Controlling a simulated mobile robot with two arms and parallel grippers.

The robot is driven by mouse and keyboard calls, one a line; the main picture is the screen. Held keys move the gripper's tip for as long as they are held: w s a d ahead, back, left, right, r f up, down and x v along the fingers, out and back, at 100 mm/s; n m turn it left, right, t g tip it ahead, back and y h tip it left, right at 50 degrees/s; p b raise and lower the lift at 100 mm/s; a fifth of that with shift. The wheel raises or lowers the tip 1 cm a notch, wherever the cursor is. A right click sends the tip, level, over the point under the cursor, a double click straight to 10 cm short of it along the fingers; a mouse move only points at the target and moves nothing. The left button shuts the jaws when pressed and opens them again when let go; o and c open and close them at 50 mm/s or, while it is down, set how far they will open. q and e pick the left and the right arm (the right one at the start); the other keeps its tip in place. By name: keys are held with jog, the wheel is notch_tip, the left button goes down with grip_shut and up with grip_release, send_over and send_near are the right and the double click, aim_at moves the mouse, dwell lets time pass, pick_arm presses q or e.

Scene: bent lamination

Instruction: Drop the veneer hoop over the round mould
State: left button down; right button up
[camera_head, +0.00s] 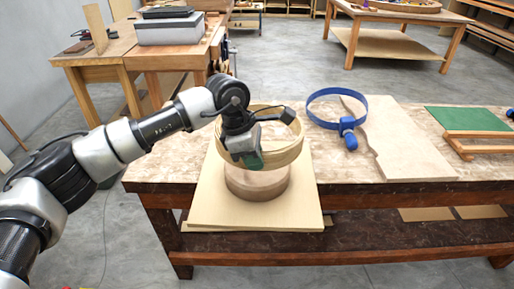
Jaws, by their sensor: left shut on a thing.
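The veneer hoop (286,153) is a pale yellow wooden ring. My left gripper (252,158) is shut on its near left side. The round mould (257,186) is a light brown wooden cylinder standing on a pale board (212,207) on the workbench. The hoop appears above the mould, and its lower edge overlaps the mould's top in the picture. I cannot tell how much gap there is between them, or whether the hoop is around the mould's top. The mould's upper part is hidden by the hoop and gripper. My right gripper is not in view.
A blue band clamp (348,124) lies on the workbench (345,179) right of the hoop. Beside it lies a pale wooden sheet (405,145). A green-topped board (467,119) lies farther right. Another bench with grey boxes (168,28) stands behind at the left.

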pick_arm(q)
jog(key=shift+w+a, duration=0.1)
jog(key=shift+a, duration=0.2)
jog(key=shift+a+f, duration=0.1)
jog(key=shift+f, duration=0.2)
jog(key=shift+w+f, duration=0.1)
jog(key=shift+f, duration=0.4)
jog(key=shift+f+b, duration=1)
jog(key=shift+f, duration=1.45)
jog(key=shift+f+b, duration=1.2)
jog(key=shift+f, duration=0.15)
jog(key=shift+s+f+b, duration=0.3)
jog(key=shift+f+b, duration=0.05)
jog(key=shift+b, duration=0.1)
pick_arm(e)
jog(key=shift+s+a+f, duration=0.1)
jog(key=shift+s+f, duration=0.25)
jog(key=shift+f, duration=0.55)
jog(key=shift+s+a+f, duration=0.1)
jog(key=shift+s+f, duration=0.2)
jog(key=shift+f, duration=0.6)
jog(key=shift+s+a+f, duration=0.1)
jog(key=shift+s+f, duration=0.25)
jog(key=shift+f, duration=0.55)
